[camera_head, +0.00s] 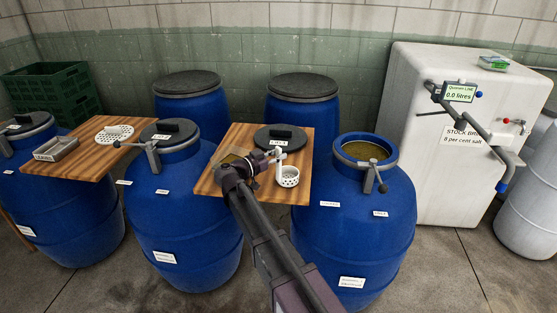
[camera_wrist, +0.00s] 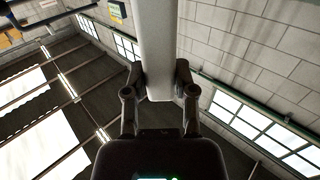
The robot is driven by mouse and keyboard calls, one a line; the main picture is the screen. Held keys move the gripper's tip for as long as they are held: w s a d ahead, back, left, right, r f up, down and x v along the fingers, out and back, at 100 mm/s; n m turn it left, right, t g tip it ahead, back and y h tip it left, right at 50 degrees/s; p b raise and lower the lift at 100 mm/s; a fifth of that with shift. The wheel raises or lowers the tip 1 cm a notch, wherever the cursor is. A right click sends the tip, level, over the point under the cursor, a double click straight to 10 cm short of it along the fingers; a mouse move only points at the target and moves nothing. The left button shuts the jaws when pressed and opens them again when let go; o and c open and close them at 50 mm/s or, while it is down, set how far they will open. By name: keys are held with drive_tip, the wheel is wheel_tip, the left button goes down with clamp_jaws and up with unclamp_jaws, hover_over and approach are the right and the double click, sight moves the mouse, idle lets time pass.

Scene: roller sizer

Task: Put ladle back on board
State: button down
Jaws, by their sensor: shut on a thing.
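My gripper (camera_head: 274,157) is shut on the white handle of the ladle (camera_head: 288,177). The ladle's perforated cup hangs at the handle's lower end, upright, over the right part of the wooden board (camera_head: 214,181). I cannot tell whether the cup touches the board. In the wrist view, the pale handle (camera_wrist: 158,35) stands between the two fingers of my gripper (camera_wrist: 159,80); the cup does not show there. A black lid (camera_head: 281,138) with a labelled grip lies on the same board, just behind my gripper.
An open blue barrel (camera_head: 398,205) with a clamp and murky liquid stands right of the board. A second board (camera_head: 90,165) at left bears a grey tray (camera_head: 56,149) and a white perforated disc (camera_head: 114,133). A white brine tank (camera_head: 430,190) stands at far right.

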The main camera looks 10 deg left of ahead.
drive_tip(key=shift+f, duration=0.1)
idle(0.3)
drive_tip(key=shift+c, duration=2.1)
unclamp_jaws()
drive_tip(key=v, duration=1.2)
drive_tip(key=shift+s, duration=0.1)
